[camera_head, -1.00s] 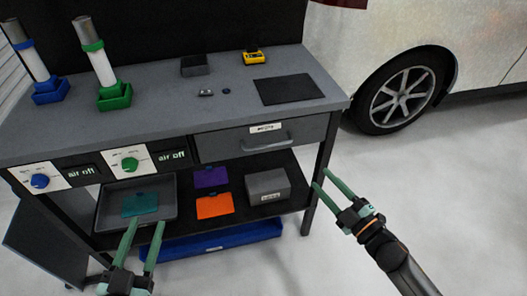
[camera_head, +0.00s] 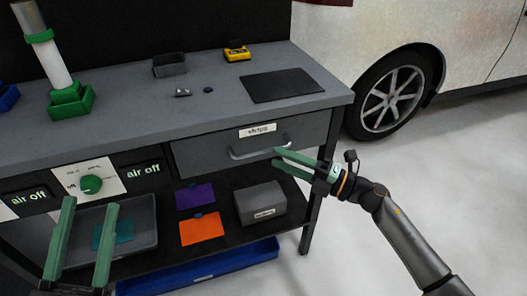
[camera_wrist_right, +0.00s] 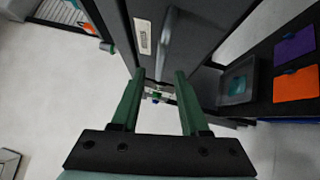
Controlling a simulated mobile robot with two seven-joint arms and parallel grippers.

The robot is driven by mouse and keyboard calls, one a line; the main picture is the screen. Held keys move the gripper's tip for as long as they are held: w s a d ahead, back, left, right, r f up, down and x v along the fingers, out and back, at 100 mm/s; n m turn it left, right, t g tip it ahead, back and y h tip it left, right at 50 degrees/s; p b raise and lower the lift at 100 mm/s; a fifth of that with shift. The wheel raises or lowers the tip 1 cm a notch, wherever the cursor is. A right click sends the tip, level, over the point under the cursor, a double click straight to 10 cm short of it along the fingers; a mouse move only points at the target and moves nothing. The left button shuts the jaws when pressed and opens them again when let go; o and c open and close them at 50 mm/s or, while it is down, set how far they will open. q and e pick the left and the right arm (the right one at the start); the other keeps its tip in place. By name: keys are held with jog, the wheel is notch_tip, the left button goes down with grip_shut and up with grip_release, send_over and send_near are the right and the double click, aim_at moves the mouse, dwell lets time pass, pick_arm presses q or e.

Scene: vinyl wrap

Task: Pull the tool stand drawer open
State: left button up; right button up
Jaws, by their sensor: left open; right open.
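The tool stand drawer (camera_head: 212,156) is a dark grey front under the right part of the worktop and looks shut. Its grey bar handle (camera_head: 258,152) runs across the front below a white label. My right gripper (camera_head: 278,160) is open at the right end of the handle, its green fingers pointing left. In the right wrist view the open fingers (camera_wrist_right: 155,80) reach towards the handle (camera_wrist_right: 180,45); I cannot tell whether they touch it. My left gripper (camera_head: 92,205) is open and empty at the lower left, in front of the lower shelf.
The worktop holds a black mat (camera_head: 282,85), a yellow item (camera_head: 237,53) and a green holder (camera_head: 71,102). A grey box (camera_head: 260,203) and purple and orange cards lie on the shelf below. A car (camera_head: 440,40) stands behind right; the right floor is clear.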

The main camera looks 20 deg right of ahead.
aim_at(264, 152)
jog(key=x, duration=0.5)
jog(key=shift+w+a, duration=0.1)
jog(key=shift+a, duration=0.1)
grip_shut()
dwell(1.2)
